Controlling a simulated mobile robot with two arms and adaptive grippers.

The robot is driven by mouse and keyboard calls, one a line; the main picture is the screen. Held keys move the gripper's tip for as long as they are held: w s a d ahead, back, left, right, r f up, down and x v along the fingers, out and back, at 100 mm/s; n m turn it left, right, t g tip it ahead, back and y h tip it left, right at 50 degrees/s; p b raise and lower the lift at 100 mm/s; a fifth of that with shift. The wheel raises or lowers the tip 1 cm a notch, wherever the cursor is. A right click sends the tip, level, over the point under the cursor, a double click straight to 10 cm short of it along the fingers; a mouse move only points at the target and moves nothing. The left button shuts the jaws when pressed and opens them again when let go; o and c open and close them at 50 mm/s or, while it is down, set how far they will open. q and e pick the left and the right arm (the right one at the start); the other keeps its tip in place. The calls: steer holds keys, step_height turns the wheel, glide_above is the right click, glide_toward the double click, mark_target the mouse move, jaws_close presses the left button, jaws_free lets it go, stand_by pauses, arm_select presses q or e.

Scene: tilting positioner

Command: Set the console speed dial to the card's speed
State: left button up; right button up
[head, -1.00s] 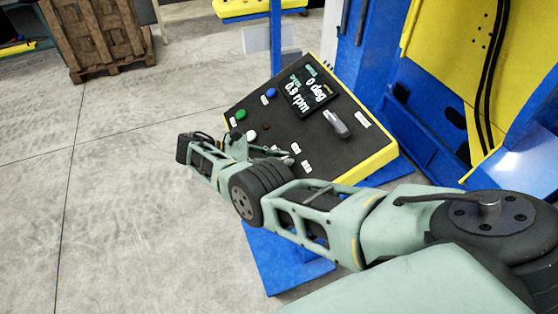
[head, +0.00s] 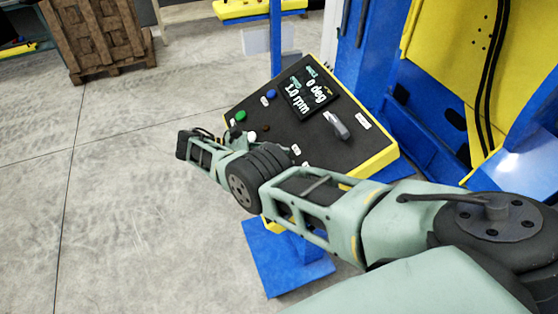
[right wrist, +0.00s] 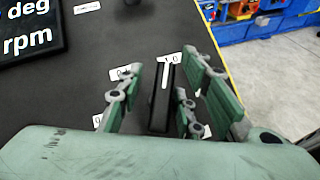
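The console (head: 330,155) has a dark sloped face with a yellow rim. Its screen (head: 307,92) reads 0 deg and 1.0 rpm; part of it shows in the right wrist view (right wrist: 28,30). The speed dial (right wrist: 162,100) is a dark bar knob with a white line pointing at a label that seems to read 1.0 (right wrist: 170,58). My right gripper (right wrist: 165,80) is open, its fingers on either side of the dial with gaps visible; contact is unclear. In the head view my right wrist mostly hides dial and fingers. No card is visible. My left gripper is out of view.
A grey lever-like part (head: 337,126), a green button (head: 240,116) and a blue button (head: 271,94) sit on the console face. The blue and yellow machine (head: 470,70) stands behind it at right. Floor at left is clear up to a wooden pallet stack (head: 98,40).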

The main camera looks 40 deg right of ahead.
steer(key=shift+f, duration=0.15)
steer(key=shift+s+a, duration=0.1)
steer(key=shift+s, duration=0.05)
steer(key=shift+n, duration=0.3)
